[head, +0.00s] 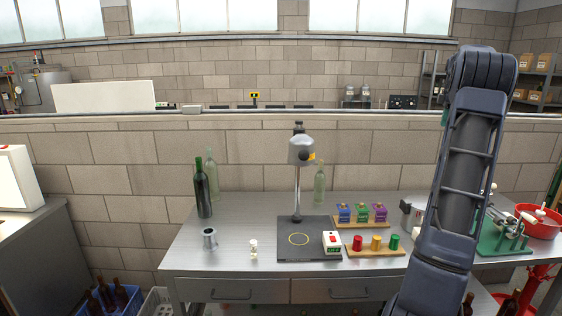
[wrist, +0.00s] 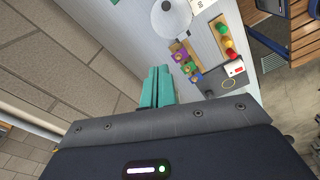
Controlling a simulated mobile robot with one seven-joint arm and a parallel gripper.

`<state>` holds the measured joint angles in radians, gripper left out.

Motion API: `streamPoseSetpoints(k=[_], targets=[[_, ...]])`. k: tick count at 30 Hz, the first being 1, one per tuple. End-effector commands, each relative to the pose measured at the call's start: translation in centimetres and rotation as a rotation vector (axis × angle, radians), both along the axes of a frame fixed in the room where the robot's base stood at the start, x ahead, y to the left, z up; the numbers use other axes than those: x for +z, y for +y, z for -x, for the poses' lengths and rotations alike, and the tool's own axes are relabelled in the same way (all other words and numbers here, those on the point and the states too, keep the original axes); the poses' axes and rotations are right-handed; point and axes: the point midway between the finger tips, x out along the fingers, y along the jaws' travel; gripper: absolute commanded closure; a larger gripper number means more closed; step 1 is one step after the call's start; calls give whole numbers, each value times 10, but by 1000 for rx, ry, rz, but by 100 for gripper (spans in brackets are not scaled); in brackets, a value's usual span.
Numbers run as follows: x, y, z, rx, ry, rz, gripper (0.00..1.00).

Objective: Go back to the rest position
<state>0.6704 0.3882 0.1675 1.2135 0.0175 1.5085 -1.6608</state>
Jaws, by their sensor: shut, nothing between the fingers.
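My gripper (wrist: 156,88) shows in the wrist view as two teal fingers side by side, shut with nothing between them. It is in the air, apart from the steel workbench (wrist: 222,50) and the things on it.
A block wall (head: 120,160) stands behind.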

Motion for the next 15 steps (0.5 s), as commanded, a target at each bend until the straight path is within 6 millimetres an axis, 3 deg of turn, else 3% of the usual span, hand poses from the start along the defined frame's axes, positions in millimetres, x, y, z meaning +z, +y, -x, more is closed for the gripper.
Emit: streamPoseSetpoints(k=[3,15], targets=[[13,47,14,-67,-10,19,100],[28,178,83,-324,-64,49,100]])
